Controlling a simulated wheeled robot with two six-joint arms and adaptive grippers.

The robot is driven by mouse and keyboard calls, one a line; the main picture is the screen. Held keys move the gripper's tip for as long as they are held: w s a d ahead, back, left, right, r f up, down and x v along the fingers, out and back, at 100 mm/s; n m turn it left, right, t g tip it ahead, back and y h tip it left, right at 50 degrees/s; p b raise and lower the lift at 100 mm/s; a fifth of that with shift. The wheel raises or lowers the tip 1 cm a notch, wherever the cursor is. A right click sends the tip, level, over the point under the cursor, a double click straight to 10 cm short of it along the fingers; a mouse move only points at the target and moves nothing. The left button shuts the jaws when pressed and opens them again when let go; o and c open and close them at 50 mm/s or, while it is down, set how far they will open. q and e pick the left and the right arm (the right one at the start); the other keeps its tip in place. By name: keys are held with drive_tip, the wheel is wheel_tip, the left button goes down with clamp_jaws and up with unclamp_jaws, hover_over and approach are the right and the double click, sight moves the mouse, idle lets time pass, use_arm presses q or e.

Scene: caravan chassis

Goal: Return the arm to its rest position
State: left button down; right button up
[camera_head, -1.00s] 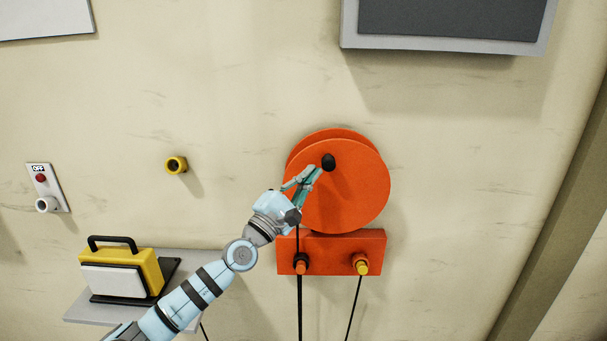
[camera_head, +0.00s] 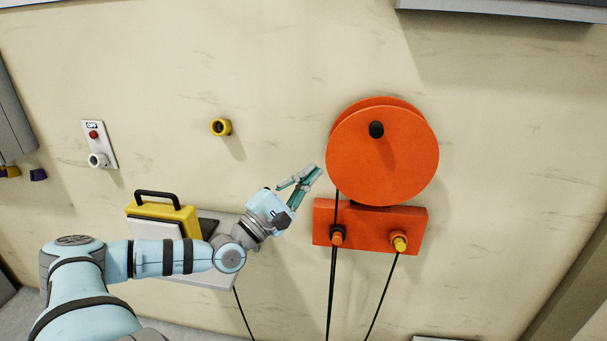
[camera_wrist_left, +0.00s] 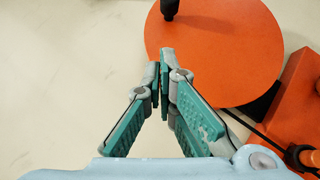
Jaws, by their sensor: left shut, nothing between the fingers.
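My left gripper (camera_head: 314,172) is in the middle of the head view, its teal fingers pointing up and right. It is shut with nothing between the fingertips. It is beside the lower left edge of the orange reel (camera_head: 383,165) and appears apart from it. The left wrist view shows the shut fingertips (camera_wrist_left: 161,58) in front of the reel's left part (camera_wrist_left: 215,50). The reel's black knob (camera_head: 376,129) is up and right of the fingers, untouched. My left arm reaches in from the lower left. My right gripper is not in view.
An orange bracket (camera_head: 370,223) with two plugs and hanging black cables sits under the reel. A yellow case (camera_head: 178,213) stands on a grey shelf (camera_head: 222,277) behind my arm. A yellow wall fitting (camera_head: 221,127) and an OFF switch plate (camera_head: 100,145) are left. The wall between is bare.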

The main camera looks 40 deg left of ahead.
use_arm(q)
drive_tip(key=shift+s+f, duration=0.1)
drive_tip(key=shift+s, duration=0.3)
